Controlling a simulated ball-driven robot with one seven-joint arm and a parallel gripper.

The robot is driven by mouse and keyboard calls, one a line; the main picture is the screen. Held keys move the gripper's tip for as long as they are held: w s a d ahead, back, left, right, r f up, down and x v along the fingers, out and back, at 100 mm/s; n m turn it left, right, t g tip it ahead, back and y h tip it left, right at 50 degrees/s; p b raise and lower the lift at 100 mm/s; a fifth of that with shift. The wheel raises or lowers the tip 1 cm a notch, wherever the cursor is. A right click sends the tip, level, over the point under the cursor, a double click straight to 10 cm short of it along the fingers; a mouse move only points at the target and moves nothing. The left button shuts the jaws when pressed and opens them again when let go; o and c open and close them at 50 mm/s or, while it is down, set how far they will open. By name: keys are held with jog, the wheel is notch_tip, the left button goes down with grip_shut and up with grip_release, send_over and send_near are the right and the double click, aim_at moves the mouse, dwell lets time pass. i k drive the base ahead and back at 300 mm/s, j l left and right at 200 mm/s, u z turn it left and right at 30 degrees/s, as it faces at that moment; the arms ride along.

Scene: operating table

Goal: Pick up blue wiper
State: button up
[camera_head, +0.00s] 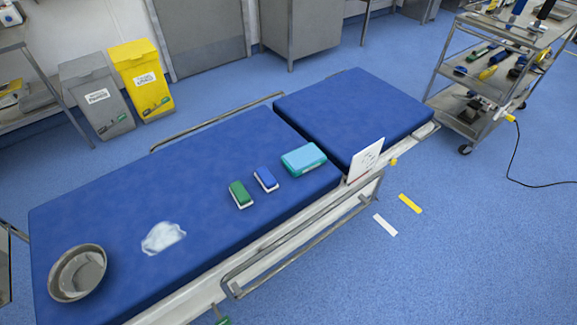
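The blue wiper (265,179) is a small block with a blue top and a white base. It lies on the blue operating table (210,165), between a green wiper (240,193) on its left and a light-blue box (303,159) on its right. It stands apart from both, and nothing covers it. My gripper is not in view.
A metal bowl (78,273) and a white patch (163,237) are on the table's left part. A white sign (366,160) stands at the near edge, above a side rail (290,255). A tool cart (487,75) stands right; grey (97,98) and yellow (142,80) bins stand behind.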

aim_at(264, 176)
jog(key=i+j, duration=1.35)
jog(key=i+z, duration=0.05)
